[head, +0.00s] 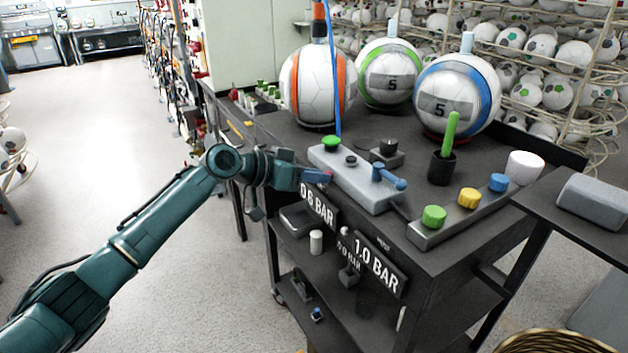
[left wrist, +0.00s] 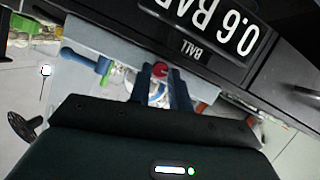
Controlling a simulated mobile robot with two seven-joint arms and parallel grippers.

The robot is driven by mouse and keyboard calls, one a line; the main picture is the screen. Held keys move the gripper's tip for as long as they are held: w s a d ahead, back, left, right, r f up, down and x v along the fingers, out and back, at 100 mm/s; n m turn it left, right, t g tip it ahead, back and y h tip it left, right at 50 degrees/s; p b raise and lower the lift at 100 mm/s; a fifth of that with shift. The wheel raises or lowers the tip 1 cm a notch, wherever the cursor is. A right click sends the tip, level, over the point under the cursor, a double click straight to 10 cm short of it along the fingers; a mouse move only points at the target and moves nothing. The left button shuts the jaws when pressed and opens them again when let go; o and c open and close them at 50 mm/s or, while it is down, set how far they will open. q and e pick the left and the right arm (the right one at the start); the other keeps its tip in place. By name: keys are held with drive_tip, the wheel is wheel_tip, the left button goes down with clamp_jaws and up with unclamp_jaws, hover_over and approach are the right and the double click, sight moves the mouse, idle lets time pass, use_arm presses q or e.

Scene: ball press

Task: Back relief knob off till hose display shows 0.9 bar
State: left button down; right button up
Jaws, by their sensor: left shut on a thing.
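My left gripper (head: 318,176) is at the front edge of the grey control block (head: 352,180), shut on a small red knob, the relief knob. The knob's red end shows between the two fingers in the left wrist view (left wrist: 160,70). One display (head: 318,205) below the block reads 0.6 BAR, and the left wrist view shows it labelled BALL (left wrist: 190,48). The other display (head: 378,263) reads 1.0 BAR; its small label is too small to read surely. My right gripper is not in view.
The block carries a green button (head: 331,143) and a blue lever (head: 388,177). An orange-striped ball (head: 318,85) stands behind, with a blue hose (head: 331,70) in front. A strip with green (head: 434,216), yellow and blue knobs lies at right.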

use_arm(q)
drive_tip(key=shift+w+a+f+n+g+h+b, duration=0.1)
drive_tip(key=shift+n+g+h+b, duration=0.4)
drive_tip(key=shift+n, duration=0.5)
drive_tip(key=shift+w+a+f+n+g+h+b, duration=0.1)
drive_tip(key=shift+n+g+h+b, duration=0.3)
drive_tip(key=shift+n, duration=0.6)
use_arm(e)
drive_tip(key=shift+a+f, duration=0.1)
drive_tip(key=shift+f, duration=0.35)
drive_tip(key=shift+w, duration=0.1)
use_arm(q)
drive_tip(key=c, duration=1.3)
unclamp_jaws()
